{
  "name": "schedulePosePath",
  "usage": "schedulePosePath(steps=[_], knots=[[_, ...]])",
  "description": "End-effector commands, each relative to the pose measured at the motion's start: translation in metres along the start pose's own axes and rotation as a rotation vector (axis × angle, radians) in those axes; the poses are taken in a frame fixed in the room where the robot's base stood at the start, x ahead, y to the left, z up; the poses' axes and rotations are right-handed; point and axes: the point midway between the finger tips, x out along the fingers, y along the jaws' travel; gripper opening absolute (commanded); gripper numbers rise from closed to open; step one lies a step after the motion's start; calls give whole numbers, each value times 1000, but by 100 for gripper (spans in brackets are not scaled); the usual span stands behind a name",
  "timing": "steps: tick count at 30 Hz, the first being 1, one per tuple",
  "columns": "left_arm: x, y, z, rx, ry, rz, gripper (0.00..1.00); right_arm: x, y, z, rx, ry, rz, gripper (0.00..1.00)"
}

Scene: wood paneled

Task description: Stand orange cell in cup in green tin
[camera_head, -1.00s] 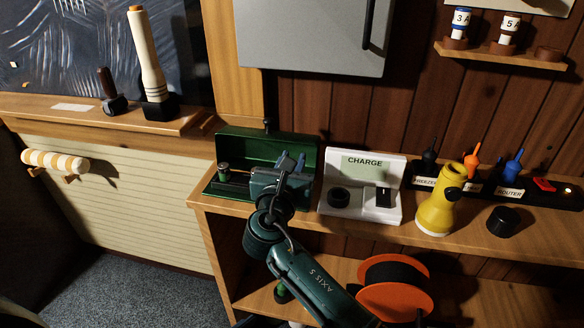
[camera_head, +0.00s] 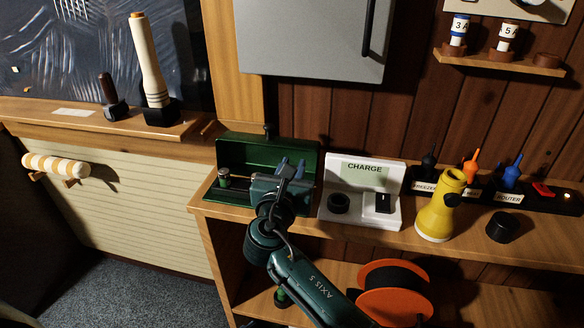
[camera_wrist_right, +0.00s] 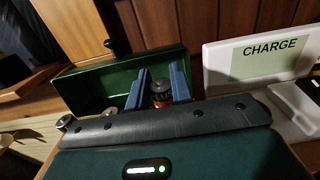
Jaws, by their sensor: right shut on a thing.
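The open green tin (camera_head: 240,152) stands at the left end of the wooden bench, its lid raised at the back. It also shows in the right wrist view (camera_wrist_right: 92,82). My right gripper (camera_head: 291,168) is over the right part of the tin. In the wrist view its blue fingers (camera_wrist_right: 158,88) are shut on the orange cell (camera_wrist_right: 162,101), which has a dark round top and an orange band. The cell's lower end and any cup under it are hidden by my gripper. My left gripper is out of view.
A white CHARGE stand (camera_head: 368,215) is close to the tin's right. A yellow torch body (camera_head: 437,212) and black cap (camera_head: 503,224) stand further right. An orange reel (camera_head: 395,300) is on the lower shelf. A grey cabinet (camera_head: 310,40) hangs above.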

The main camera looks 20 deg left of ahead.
Motion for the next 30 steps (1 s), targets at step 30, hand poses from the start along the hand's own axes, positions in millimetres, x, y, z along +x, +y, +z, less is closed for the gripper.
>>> schedulePosePath(steps=[30], knots=[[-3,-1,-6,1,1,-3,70,0,0,1,0,-1,0,0]])
